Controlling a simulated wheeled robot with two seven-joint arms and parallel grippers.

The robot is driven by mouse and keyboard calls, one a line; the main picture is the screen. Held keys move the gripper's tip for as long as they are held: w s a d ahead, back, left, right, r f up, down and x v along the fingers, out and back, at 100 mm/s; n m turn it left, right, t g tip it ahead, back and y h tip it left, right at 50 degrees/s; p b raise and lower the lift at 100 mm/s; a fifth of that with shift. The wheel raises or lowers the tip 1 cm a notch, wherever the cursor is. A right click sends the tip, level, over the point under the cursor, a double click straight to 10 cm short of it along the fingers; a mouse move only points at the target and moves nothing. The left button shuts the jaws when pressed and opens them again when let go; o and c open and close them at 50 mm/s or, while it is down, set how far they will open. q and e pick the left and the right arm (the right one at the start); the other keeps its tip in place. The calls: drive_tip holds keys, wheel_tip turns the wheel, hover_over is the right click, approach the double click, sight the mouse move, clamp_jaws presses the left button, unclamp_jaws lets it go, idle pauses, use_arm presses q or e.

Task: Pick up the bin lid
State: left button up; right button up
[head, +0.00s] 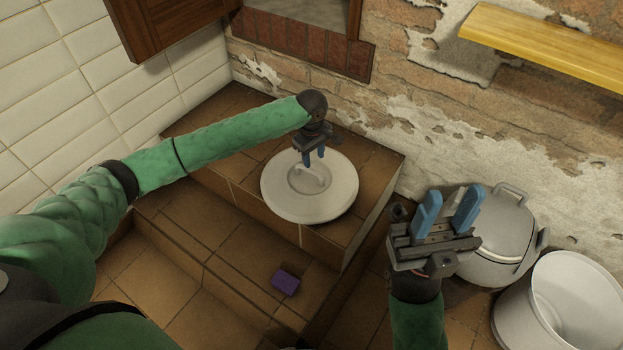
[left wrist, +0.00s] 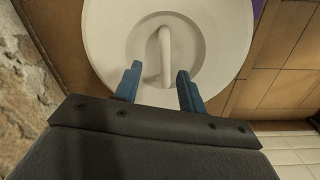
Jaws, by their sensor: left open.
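The bin lid (head: 284,204) is a round white disc with a raised bar handle in a shallow recess. It lies flat on the brown tiled ledge. In the left wrist view the lid (left wrist: 225,35) shows with its handle (left wrist: 165,52) upright in the picture. My left gripper (head: 314,160) is above the lid, close to the handle. Its blue fingers (left wrist: 155,85) are open, one to each side of the handle's near end, with nothing held. My right gripper (head: 449,212) is raised at the right, blue fingers apart and empty.
A grey lidded pot (head: 497,240) and an open white bin (head: 567,305) stand at the right. A purple block (head: 285,283) lies on the lower step. A yellow shelf (head: 550,45) juts from the brick wall. The tiled ledge (head: 215,130) around the lid is clear.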

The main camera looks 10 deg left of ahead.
sight(309, 171)
use_arm(q)
drive_tip(key=shift+s+a+n, duration=0.2)
drive_tip(key=shift+a+n, duration=0.05)
drive_tip(key=shift+n, duration=0.45)
drive_tip(key=shift+a+n, duration=0.1)
drive_tip(key=shift+n, duration=0.8)
drive_tip(key=shift+f+b, duration=0.4)
drive_tip(key=shift+f, duration=0.95)
drive_tip(key=shift+w+a+f+b, duration=0.2)
drive_tip(key=shift+f+b, duration=0.3)
drive_tip(key=shift+f, duration=0.8)
drive_tip(key=shift+w+a+f+b, duration=0.15)
drive_tip(key=shift+f+b, duration=0.3)
drive_tip(key=shift+f, duration=0.85)
drive_tip(key=shift+s, duration=0.1)
drive_tip(key=shift+c, duration=0.2)
clamp_jaws()
